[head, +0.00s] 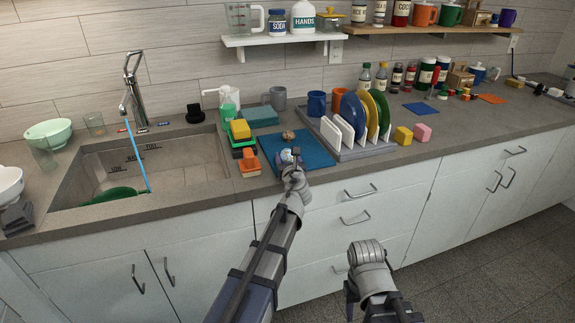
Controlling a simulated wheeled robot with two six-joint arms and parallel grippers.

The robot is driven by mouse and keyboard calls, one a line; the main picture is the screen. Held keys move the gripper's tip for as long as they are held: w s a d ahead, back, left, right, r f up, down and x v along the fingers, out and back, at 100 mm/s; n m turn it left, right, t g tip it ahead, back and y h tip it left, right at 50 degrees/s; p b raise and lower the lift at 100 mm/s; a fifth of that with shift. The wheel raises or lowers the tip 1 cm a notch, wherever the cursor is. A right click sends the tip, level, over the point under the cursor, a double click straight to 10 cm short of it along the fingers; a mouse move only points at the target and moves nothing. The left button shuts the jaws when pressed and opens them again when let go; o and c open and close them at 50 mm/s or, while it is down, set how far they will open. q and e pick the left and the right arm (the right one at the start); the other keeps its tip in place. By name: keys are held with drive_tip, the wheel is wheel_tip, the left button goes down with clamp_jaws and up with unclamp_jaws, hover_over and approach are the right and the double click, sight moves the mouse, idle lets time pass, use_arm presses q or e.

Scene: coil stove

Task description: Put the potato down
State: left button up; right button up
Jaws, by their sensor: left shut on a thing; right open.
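A small brown potato (288,135) shows just beyond the tips of my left gripper (289,152), over the blue mat (314,150) on the counter. My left gripper is shut on the potato. I cannot tell whether the potato touches the mat. My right gripper (367,252) is open and empty, low in front of the cabinet doors, with its fingers partly hidden by its own body.
Left of the mat are stacked sponges (240,129) and an orange block (249,160), then the sink (150,160). Right of it stands a dish rack (345,153) with coloured plates, a blue mug (316,103) behind. Shelves (282,40) hang above.

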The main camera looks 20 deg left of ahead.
use_arm(q)
drive_tip(key=shift+f, duration=0.15)
drive_tip(key=o, duration=1.5)
drive_tip(key=shift+c, duration=0.2)
drive_tip(key=shift+s, duration=0.1)
